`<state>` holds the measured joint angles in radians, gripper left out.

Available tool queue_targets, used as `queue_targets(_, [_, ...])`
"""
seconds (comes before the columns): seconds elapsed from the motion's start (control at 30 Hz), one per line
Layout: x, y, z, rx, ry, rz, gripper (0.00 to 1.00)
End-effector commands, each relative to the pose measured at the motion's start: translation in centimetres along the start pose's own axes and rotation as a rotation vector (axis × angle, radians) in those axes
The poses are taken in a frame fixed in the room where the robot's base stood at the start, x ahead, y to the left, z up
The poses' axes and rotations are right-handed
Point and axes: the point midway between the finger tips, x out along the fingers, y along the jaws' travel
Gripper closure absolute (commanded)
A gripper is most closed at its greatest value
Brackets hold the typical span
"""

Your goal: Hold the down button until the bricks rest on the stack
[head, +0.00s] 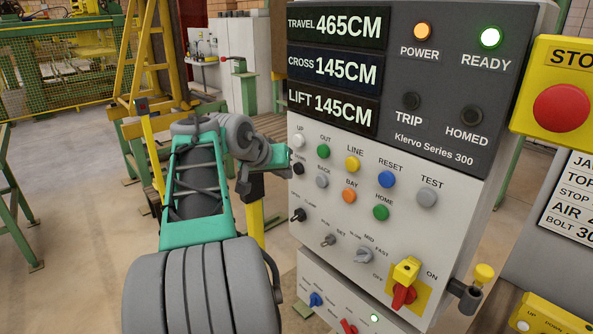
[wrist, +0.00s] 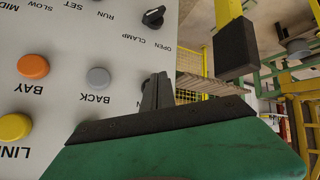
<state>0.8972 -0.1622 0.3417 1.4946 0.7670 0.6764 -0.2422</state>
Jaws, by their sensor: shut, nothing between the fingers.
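The black down button (head: 298,168) is at the left edge of the control panel (head: 450,230), below the white up button (head: 299,140). My gripper (head: 282,161) is beside that edge, with its tip close to the down button. In the wrist view my gripper (wrist: 158,92) is shut and empty, its dark fingers reaching the panel and covering most of the down button. I cannot tell whether they touch or press it. The lift display (head: 333,106) reads 145CM. No bricks or stack can be made out in either view.
The grey back button (wrist: 98,78) and orange bay button (wrist: 33,66) are near my fingers. The black clamp knob (wrist: 153,17) is also close. The green ready lamp (head: 490,37) is lit. A red stop button (head: 561,107) is at the right. Yellow ladder (head: 150,60) stands behind.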

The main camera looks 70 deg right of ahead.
Motion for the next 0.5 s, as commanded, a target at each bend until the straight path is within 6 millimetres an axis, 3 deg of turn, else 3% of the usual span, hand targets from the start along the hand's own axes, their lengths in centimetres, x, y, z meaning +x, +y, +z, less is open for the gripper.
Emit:
queue_targets(0.27, [-0.2,-0.1,0.1,0.000,0.000,-0.001,1.00])
queue_targets(0.5, [-1.8,-1.4,1.3,-0.003,0.001,-0.003,1.00])
